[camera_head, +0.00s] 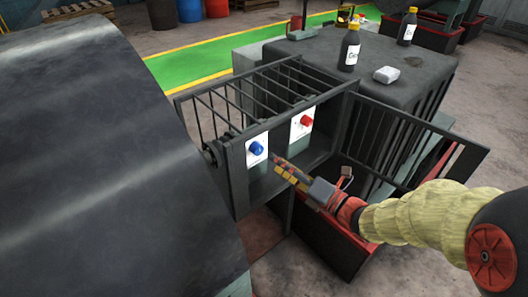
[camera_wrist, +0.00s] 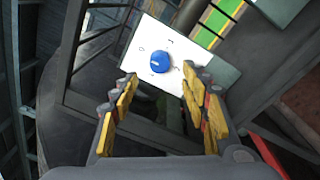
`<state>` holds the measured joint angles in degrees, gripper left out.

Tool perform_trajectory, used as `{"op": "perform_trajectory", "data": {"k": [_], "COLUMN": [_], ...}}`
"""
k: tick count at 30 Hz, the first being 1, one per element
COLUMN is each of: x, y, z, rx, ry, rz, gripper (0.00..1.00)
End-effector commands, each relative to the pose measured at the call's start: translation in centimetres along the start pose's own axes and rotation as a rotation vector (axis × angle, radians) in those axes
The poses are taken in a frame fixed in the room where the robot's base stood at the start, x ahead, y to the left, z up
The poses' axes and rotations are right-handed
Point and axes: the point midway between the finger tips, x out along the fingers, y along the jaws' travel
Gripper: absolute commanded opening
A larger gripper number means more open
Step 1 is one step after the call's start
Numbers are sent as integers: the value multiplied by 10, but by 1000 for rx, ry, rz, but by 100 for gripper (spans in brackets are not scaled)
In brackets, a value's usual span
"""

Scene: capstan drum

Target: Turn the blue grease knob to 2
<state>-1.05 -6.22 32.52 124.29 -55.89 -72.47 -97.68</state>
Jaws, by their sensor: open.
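The blue grease knob (camera_head: 256,148) sits on a white plate (camera_head: 262,140) inside the dark metal cage box. In the wrist view the blue knob (camera_wrist: 161,61) is round with a light pointer mark, and its plate (camera_wrist: 205,72) carries small marks too small to read surely. My gripper (camera_head: 277,165) is just right of and below the blue knob in the head view, apart from it. In the wrist view my gripper (camera_wrist: 158,85) has its yellow-padded fingers spread, with the knob beyond their tips and nothing between them.
A red knob (camera_head: 306,121) on a second white plate is to the right. A barred cage door (camera_head: 420,135) stands open at the right. Bars (camera_head: 245,100) cover the cage's top and left. A large dark drum (camera_head: 100,150) fills the left. Bottles (camera_head: 351,45) stand on the dark housing behind.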

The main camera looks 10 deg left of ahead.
Motion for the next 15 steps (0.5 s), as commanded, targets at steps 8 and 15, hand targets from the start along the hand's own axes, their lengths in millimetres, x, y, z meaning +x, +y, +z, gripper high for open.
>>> {"op": "perform_trajectory", "data": {"k": [8,15], "x": [20,57], "y": [-1,-1], "z": [-1,-1], "rx": [-40,-38], "ry": [1,0], "rz": [1,1], "gripper": [46,46]}}
